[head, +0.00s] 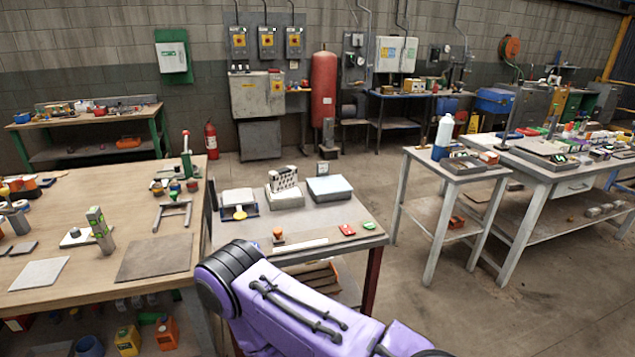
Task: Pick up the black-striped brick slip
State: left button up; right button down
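I cannot make out for certain a black-striped brick slip. A white block with rows of black marks (283,179) stands upright on a pale grey block (284,198) on the small grey table. The marks could be holes or stripes; I cannot tell which. Flat grey plates lie on the wooden bench at the left, one pale (39,274) and one darker (154,258). A purple arm of mine crosses the bottom middle, in front of the small table. Neither gripper shows.
A cluttered grey workbench (560,180) stands right. Floor (420,300) between is clear.

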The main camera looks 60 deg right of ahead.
aim_at(284, 180)
jog(key=z, duration=1.85)
